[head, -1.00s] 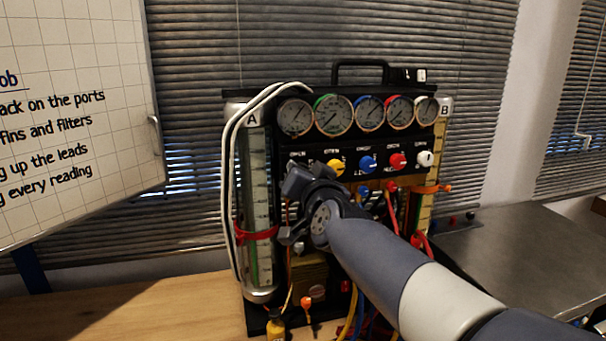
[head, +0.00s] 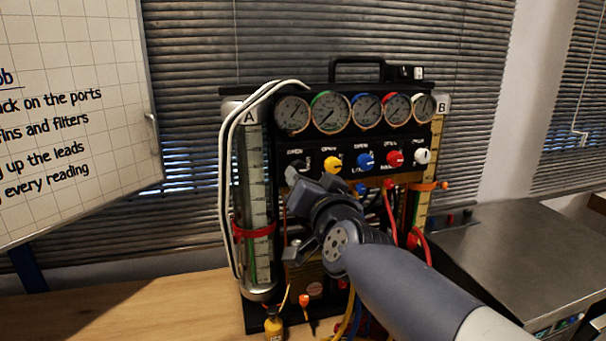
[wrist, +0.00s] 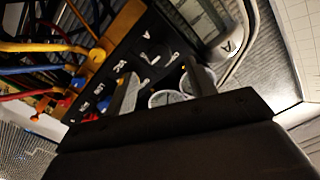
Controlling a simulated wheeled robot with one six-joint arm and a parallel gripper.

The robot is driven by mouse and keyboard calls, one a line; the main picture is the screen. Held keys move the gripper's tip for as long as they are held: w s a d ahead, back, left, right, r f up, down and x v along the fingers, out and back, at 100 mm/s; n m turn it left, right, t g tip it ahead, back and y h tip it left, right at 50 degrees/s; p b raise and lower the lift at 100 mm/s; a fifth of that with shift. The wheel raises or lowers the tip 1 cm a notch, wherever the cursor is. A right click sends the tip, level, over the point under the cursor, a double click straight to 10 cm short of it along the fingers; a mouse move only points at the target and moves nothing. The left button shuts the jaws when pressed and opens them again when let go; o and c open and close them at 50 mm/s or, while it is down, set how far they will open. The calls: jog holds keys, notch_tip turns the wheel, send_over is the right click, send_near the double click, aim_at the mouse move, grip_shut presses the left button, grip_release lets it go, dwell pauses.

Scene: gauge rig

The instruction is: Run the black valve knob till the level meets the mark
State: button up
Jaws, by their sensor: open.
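The black valve knob (head: 296,167) is leftmost in the row on the black panel; my gripper partly covers it in the head view. In the wrist view the dark knob (wrist: 153,60) shows beyond and between the fingers. My gripper (wrist: 163,86) is open and empty, apart from the knob. In the head view my gripper (head: 302,190) is in front of the panel, just below the knob. Tube A (head: 258,190) stands upright at left, with a scale and a red band (head: 253,231) around it. Some green shows low in the tube; the exact level is unclear.
Yellow (head: 333,164), blue (head: 366,161), red (head: 395,158) and white (head: 422,156) knobs continue the row, under several gauges (head: 331,111). Tube B (head: 428,150) has an orange band. Hoses hang below the panel.

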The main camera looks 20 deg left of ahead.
aim_at(300, 170)
jog(key=v, duration=0.4)
jog(key=shift+s+d, duration=0.2)
jog(key=shift+s, duration=0.15)
dwell(0.7)
jog(key=x, duration=1.1)
jog(key=shift+d+n, duration=0.1)
jog(key=shift+n, duration=0.2)
